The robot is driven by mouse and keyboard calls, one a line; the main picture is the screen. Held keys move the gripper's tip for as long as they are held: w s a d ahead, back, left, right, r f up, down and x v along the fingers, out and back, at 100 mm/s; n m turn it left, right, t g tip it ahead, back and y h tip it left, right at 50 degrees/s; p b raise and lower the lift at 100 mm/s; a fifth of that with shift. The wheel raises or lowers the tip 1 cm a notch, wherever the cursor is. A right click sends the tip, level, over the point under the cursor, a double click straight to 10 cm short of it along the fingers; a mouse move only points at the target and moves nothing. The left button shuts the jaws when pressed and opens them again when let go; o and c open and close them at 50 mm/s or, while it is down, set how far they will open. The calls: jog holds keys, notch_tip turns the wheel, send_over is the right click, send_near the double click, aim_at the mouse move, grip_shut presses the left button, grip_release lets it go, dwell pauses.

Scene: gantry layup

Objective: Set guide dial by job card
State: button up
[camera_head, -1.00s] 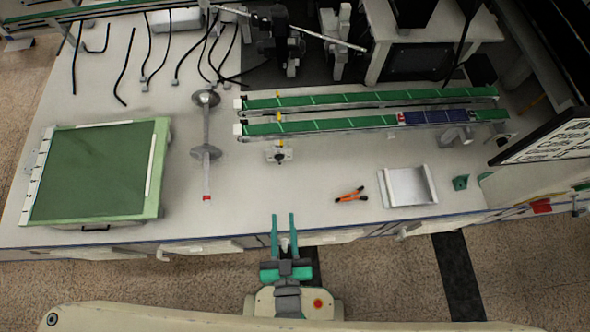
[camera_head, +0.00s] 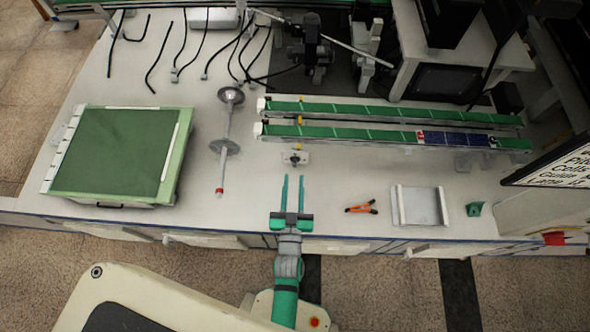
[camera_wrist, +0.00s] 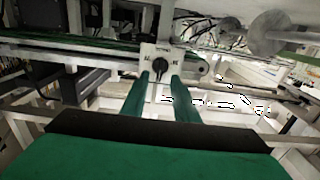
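The guide dial shows in the wrist view as a dark round knob (camera_wrist: 161,65) on a pale plate with small marks on both sides. In the head view it sits on a small white bracket (camera_head: 295,158) at the front of the green rails. My gripper (camera_head: 293,179) is open and empty, its two green fingers pointing at the dial from the table's front side. In the wrist view the fingertips (camera_wrist: 160,76) are just below the knob, one to each side; contact is not clear. The job card (camera_head: 562,166) is a white printed sign at the right edge, cut off and only partly legible.
Two green rails (camera_head: 345,134) run behind the dial, with dark blue cells on the front one. Orange-handled pliers (camera_head: 361,207) and a white tray (camera_head: 421,224) lie to the right.

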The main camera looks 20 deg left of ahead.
aim_at(295, 165)
jog(key=shift+x, duration=2.4)
jog(key=shift+c, duration=0.6)
grip_shut()
